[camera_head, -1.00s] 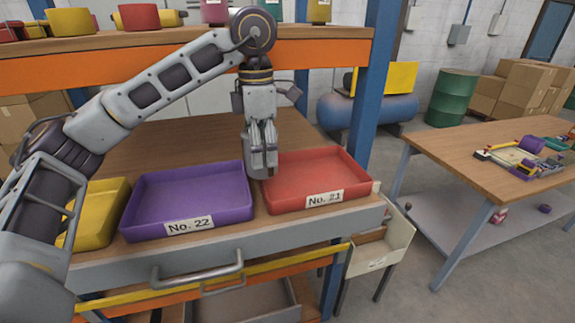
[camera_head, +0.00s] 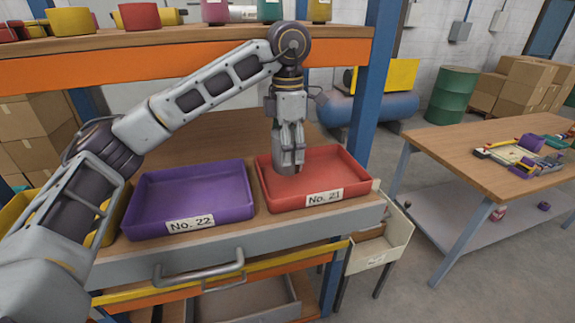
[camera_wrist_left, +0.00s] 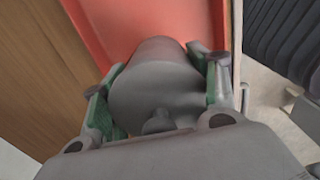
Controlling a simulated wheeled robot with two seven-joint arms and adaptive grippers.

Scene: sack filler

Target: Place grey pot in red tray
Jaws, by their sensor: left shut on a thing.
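The red tray (camera_head: 328,193), labelled No. 21, sits on the right of the shelf's work surface. My left gripper (camera_head: 288,171) points down over the left part of this tray. In the left wrist view, the left gripper (camera_wrist_left: 157,95) is shut on the grey pot (camera_wrist_left: 150,85), with green-padded fingers on either side of it. The red tray (camera_wrist_left: 130,25) shows beyond the pot there. Whether the pot touches the tray floor I cannot tell. My right gripper is not in view.
A purple tray (camera_head: 188,190) labelled No. 22 stands left of the red one, and a yellow tray (camera_head: 20,220) is partly behind my arm. Above is a shelf with an orange beam (camera_head: 150,67) and several pots. A blue post (camera_head: 366,90) rises at the right.

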